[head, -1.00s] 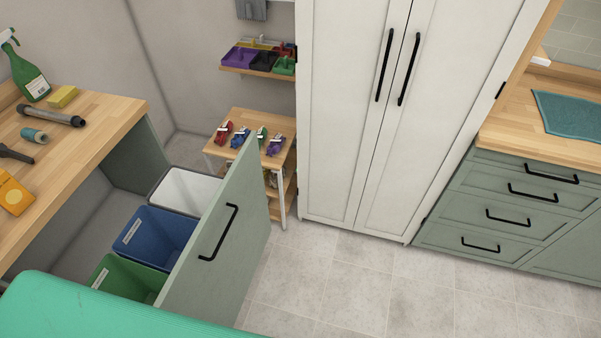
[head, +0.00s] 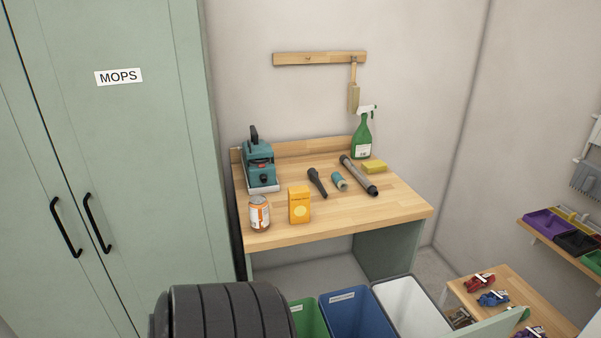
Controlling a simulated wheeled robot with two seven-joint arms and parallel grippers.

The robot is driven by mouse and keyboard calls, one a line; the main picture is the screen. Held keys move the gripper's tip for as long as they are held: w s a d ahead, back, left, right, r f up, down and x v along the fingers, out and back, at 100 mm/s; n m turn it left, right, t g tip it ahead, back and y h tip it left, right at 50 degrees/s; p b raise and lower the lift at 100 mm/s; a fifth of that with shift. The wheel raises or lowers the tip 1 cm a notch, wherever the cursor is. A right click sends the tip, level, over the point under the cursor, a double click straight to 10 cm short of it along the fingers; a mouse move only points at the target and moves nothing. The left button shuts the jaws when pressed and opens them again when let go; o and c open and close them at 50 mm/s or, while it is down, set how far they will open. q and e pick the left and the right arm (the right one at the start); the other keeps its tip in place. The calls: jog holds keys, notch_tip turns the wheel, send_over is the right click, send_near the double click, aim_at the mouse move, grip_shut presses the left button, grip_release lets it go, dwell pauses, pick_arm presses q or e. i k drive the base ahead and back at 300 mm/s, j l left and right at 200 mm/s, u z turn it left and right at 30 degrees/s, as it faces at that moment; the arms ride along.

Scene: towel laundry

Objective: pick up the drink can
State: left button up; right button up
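The drink can (head: 259,214) is orange and white with a metal top. It stands upright near the front left corner of the wooden worktop (head: 330,226). A yellow box (head: 299,205) stands just to its right, with a small gap. Neither of my grippers is in the head view, and nothing touches the can.
A teal machine (head: 260,165) stands behind the can. Green, blue (head: 355,312) and white bins are below in front. A tall MOPS cabinet (head: 115,150) is left.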

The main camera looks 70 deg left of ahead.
aim_at(258, 205)
jog(key=u, duration=2.5)
